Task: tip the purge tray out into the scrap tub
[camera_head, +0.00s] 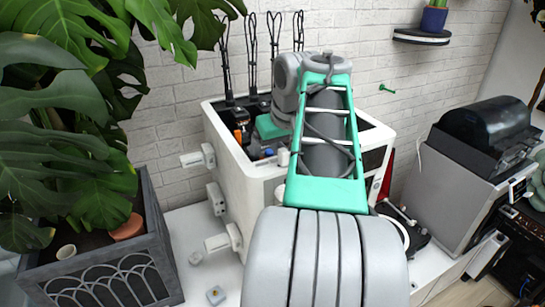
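I cannot make out the purge tray or the scrap tub in this view. A large white open-topped machine (226,135) stands on the white counter, with orange, black and teal parts showing inside it. My grey and teal arm reaches up from the bottom middle and covers much of the machine's right side and the counter in front. My gripper cannot be seen; the far end of my arm is hidden behind its own links.
A dark planter (158,237) with a big-leaved plant fills the left. A grey machine with a black top (484,124) stands at right. A wall shelf (421,38) holds a blue pot (434,19).

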